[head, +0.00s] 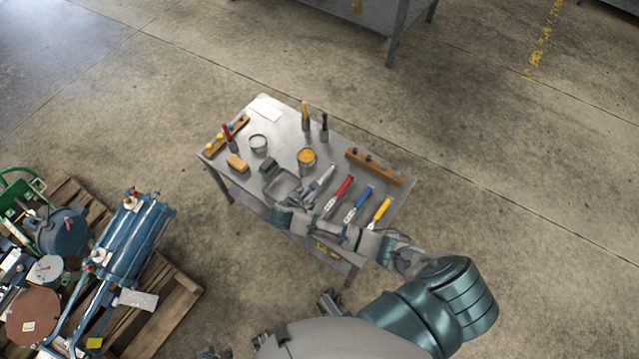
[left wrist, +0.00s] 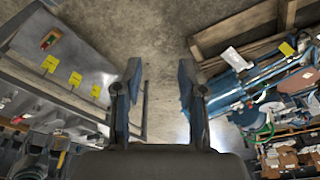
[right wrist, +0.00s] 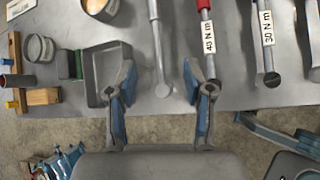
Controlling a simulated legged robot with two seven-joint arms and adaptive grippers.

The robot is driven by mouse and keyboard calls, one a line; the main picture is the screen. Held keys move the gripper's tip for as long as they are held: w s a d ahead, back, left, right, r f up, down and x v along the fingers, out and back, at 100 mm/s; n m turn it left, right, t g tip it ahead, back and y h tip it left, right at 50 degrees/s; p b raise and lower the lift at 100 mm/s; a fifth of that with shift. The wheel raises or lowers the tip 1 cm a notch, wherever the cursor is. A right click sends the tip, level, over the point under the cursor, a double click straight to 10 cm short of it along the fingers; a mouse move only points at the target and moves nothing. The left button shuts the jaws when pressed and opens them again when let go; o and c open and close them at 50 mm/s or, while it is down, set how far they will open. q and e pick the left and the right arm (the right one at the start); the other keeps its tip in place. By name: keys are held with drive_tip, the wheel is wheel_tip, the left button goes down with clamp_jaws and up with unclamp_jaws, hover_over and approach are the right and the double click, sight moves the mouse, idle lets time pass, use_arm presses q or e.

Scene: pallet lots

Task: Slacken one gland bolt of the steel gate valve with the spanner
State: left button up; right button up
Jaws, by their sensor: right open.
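A plain silver long-handled tool (head: 323,178), possibly the spanner, lies on the steel table beside red-, blue- and yellow-handled wrenches. In the right wrist view this silver tool (right wrist: 156,45) runs between the fingertips, its rounded end toward me. My right gripper (right wrist: 159,70) is open and holds nothing; in the head view it is over the table's near edge (head: 297,208). My left gripper (left wrist: 160,75) is open and empty above the floor, between table and pallet. I cannot clearly pick out the steel gate valve; a green handwheel part (head: 20,192) shows on the crowded pallet at left.
The red wrench (head: 339,194), blue wrench (head: 358,203) and yellow wrench (head: 380,211) lie right of the silver tool. A grey tray (right wrist: 104,72) is close left of the right gripper. The wooden pallet (head: 182,305) carries a blue cylinder assembly (head: 133,240).

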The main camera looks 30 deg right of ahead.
drive_tip(key=w+d+r, duration=0.1)
drive_tip(key=n+h+b, duration=0.1)
drive_tip(key=b, duration=0.4)
approach(323, 180)
drive_tip(key=x, duration=0.5)
drive_tip(key=shift+w, duration=0.45)
drive_tip(key=shift+d+f+b, duration=0.15)
drive_tip(key=shift+f+b, duration=0.1)
drive_tip(key=shift+b, duration=0.05)
drive_tip(key=x, duration=0.1)
drive_tip(key=b+x, duration=0.1)
drive_tip(key=x, duration=0.1)
drive_tip(key=b+x, duration=0.1)
drive_tip(key=shift+d+f, duration=0.25)
drive_tip(key=shift+f, duration=0.05)
drive_tip(key=shift+r, duration=0.1)
drive_tip(key=shift+c, duration=0.8)
use_arm(q)
drive_tip(key=w+d+r+t+h, duration=0.2)
drive_tip(key=w+r+t, duration=0.4)
drive_tip(key=w, duration=0.3)
drive_tip(key=w+d+r+t+h, duration=0.2)
drive_tip(key=w+d+r+t, duration=0.3)
drive_tip(key=w+r+t, duration=0.2)
drive_tip(key=shift+w+d+r+t, duration=0.15)
drive_tip(key=shift+w+d+t, duration=0.05)
drive_tip(key=shift+w+t, duration=0.9)
use_arm(e)
clamp_jaws()
